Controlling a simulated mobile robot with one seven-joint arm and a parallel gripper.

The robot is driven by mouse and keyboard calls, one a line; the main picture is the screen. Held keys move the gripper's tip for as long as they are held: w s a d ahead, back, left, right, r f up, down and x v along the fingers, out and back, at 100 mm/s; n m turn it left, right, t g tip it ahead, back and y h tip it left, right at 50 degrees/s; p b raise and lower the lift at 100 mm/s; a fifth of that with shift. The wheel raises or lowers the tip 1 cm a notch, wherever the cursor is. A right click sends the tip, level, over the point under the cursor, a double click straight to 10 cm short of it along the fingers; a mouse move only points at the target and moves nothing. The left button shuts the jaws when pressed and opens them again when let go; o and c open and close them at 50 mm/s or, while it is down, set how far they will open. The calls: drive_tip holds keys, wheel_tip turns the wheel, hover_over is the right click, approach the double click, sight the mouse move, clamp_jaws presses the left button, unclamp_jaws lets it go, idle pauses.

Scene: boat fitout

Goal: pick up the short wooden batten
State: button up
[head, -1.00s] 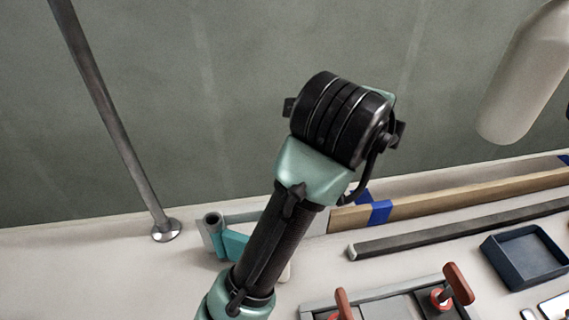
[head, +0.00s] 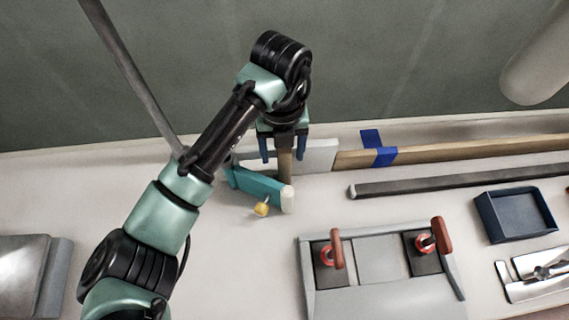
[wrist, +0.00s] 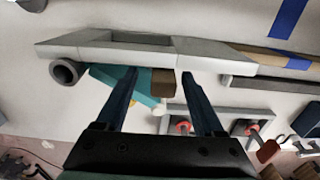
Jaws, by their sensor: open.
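A short brown wooden piece, which looks like the short batten (head: 285,168), shows below my gripper (head: 283,158) in the head view. It stands out between a teal part and a light grey block. In the wrist view the brown piece (wrist: 162,84) lies between the two dark blue fingers of my gripper (wrist: 159,76), nearer the right one. The fingers are apart and I see no grip on it. Part of the piece is hidden by the grey block (wrist: 210,50) in the wrist view.
The teal part (head: 258,186), a yellow knob (head: 262,209) and a cream cylinder end (head: 288,200) are close by. A long wooden strip (head: 440,152) with blue tape, a dark bar (head: 450,180), a blue tray (head: 515,216) and a red-handled clamp fixture (head: 378,258) lie right.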

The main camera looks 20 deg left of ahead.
sight(285, 166)
wheel_tip(285, 166, down, 6)
drive_tip(key=shift+d+r, duration=0.1)
drive_tip(key=shift+d, duration=0.05)
idle(0.3)
drive_tip(key=shift+w, duration=0.1)
clamp_jaws()
